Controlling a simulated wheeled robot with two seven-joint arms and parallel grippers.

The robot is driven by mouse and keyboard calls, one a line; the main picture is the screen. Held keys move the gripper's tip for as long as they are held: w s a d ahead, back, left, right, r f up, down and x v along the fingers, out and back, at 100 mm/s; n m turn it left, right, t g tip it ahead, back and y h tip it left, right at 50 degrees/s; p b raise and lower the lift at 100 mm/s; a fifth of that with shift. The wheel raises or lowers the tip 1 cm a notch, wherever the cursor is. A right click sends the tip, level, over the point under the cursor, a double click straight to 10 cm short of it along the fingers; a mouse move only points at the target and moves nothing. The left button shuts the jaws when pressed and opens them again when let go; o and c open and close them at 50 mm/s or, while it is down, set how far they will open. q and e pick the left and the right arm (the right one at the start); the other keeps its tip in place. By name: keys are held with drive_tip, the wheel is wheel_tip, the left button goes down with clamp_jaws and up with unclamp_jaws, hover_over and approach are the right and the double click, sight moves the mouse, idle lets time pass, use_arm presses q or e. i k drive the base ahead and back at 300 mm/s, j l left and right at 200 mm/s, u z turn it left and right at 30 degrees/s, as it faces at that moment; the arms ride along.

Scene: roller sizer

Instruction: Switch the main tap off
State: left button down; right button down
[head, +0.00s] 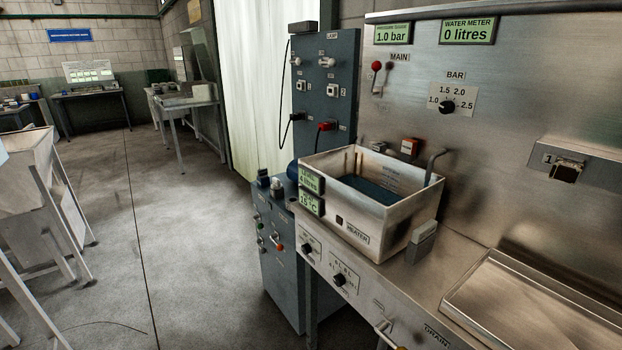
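The main tap (376,67) is on the steel back panel in the head view, just below and left of the word MAIN. A water meter display (467,31) reads 0 litres. Neither of my grippers is in view.
A steel basin (392,231) holding dark water stands on the bench below the tap, with a curved pipe (434,166) at its right. A black BAR dial (447,107) is right of the tap. A grey switch panel (325,100) stands left. Open floor (190,240) lies left of the bench.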

sight(376, 65)
drive_tip(key=i+j, duration=0.2)
drive_tip(key=j, duration=0.15)
drive_tip(key=i+j+z, duration=0.15)
drive_tip(key=j, duration=0.2)
drive_tip(key=i+j, duration=0.25)
drive_tip(key=i+j+z, duration=0.15)
drive_tip(key=j, duration=0.35)
drive_tip(key=i+j, duration=0.2)
drive_tip(key=j, duration=0.15)
drive_tip(key=i+j+z, duration=0.1)
drive_tip(key=j, duration=0.3)
drive_tip(key=i+j+z, duration=0.1)
drive_tip(key=j, duration=0.3)
drive_tip(key=i+j, duration=0.25)
drive_tip(key=j, duration=0.2)
drive_tip(key=z, duration=0.05)
